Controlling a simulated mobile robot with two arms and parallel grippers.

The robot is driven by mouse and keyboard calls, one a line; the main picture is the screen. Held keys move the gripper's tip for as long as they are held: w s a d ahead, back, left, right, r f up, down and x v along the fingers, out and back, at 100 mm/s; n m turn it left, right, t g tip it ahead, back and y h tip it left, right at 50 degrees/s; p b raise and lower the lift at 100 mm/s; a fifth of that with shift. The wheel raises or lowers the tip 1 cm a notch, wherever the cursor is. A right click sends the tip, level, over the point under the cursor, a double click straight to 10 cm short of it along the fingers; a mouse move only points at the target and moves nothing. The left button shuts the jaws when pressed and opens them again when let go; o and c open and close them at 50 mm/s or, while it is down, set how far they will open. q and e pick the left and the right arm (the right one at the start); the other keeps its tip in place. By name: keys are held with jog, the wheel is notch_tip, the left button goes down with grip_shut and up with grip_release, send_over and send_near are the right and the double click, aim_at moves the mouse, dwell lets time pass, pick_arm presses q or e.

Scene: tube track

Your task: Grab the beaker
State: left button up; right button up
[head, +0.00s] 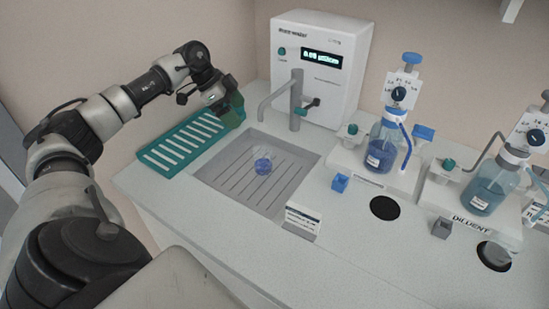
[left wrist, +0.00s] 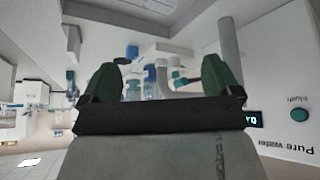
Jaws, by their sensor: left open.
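A small clear beaker with blue at its base (head: 263,166) stands on the slotted grey drain tray (head: 228,180) set into the counter. My left gripper (head: 236,113) is up and to the left of the beaker, above the back end of the green slotted rack. In the left wrist view its two green fingers (left wrist: 160,80) are spread apart with nothing between them. I cannot make out the beaker in that view. My right gripper is not in view.
The white water dispenser (head: 325,65) stands behind the tray, its grey spout (head: 275,95) reaching over the tray's back. The green rack (head: 180,145) lies left of the tray. Blue-topped bottles (head: 385,150) on white stands and a small label sign (head: 302,220) are to the right.

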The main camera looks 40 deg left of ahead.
pick_arm(q)
notch_tip(320, 180, down, 3)
jog(key=b, duration=0.6)
send_near(262, 154)
jog(key=d+f, duration=0.2)
jog(key=d, duration=0.1)
jog(key=shift+d+p+x, duration=0.2)
jog(key=shift+p+x, duration=0.15)
jog(key=shift+x, duration=1.05)
jog(key=shift+d+p+x, duration=0.2)
jog(key=shift+p+x, duration=0.1)
jog(key=shift+x, duration=1.05)
jog(key=shift+s+r, duration=0.1)
jog(key=shift+r, duration=0.15)
jog(key=c, duration=1.1)
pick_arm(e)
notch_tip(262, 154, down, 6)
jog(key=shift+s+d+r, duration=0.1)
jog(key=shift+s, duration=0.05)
pick_arm(q)
jog(key=shift+o, duration=0.2)
